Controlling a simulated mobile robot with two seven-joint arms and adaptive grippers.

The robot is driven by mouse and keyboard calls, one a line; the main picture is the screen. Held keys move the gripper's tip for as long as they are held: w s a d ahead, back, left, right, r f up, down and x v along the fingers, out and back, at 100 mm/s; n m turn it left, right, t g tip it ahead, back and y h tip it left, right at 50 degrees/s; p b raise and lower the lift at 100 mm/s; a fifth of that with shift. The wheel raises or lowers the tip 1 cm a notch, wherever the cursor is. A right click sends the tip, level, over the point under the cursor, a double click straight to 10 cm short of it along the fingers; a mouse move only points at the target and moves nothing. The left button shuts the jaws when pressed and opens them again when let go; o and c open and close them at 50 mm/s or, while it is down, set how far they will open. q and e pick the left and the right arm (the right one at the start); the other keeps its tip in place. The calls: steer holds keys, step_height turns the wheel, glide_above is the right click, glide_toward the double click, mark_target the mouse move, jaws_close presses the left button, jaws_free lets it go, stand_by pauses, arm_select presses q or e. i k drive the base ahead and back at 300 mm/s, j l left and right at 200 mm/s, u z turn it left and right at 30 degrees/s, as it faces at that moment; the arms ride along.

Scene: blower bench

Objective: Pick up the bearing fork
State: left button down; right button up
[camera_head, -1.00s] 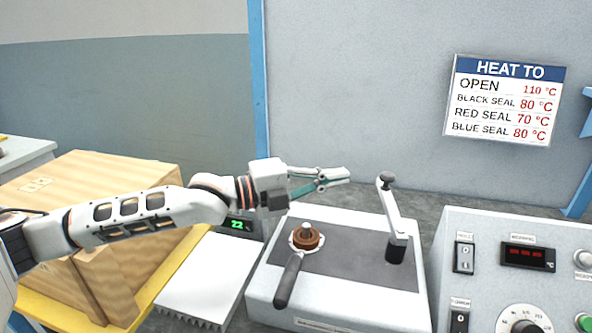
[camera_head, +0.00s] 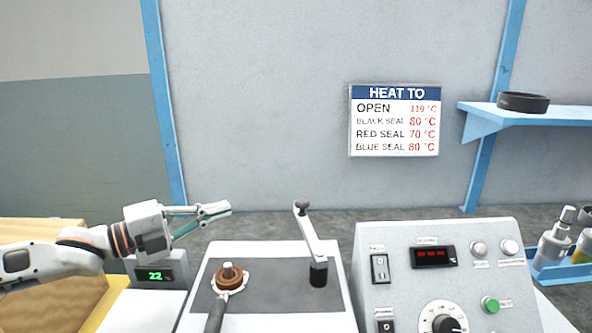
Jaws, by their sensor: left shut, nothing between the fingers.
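The bearing fork (camera_head: 215,315) has a dark handle that points toward me, cut by the bottom edge. Its pale head lies around or under a brown ring (camera_head: 229,279) on a short post; which of the two I cannot tell. It rests on the dark top of a light grey bench unit (camera_head: 262,324). My left gripper (camera_head: 222,209) comes in from the left, above and behind the ring, apart from the fork. It is shut and empty, with its fingers pointing right. My right gripper is not in view.
A crank lever (camera_head: 310,235) stands on the unit, right of the ring. A control panel (camera_head: 440,275) is further right. A display reading 22 (camera_head: 155,275) is below my left gripper. A wall shelf (camera_head: 560,113) holds a black ring (camera_head: 523,102). Bottles (camera_head: 553,245) stand at far right.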

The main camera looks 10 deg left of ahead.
mark_target(213, 324)
steer(key=k, duration=0.95)
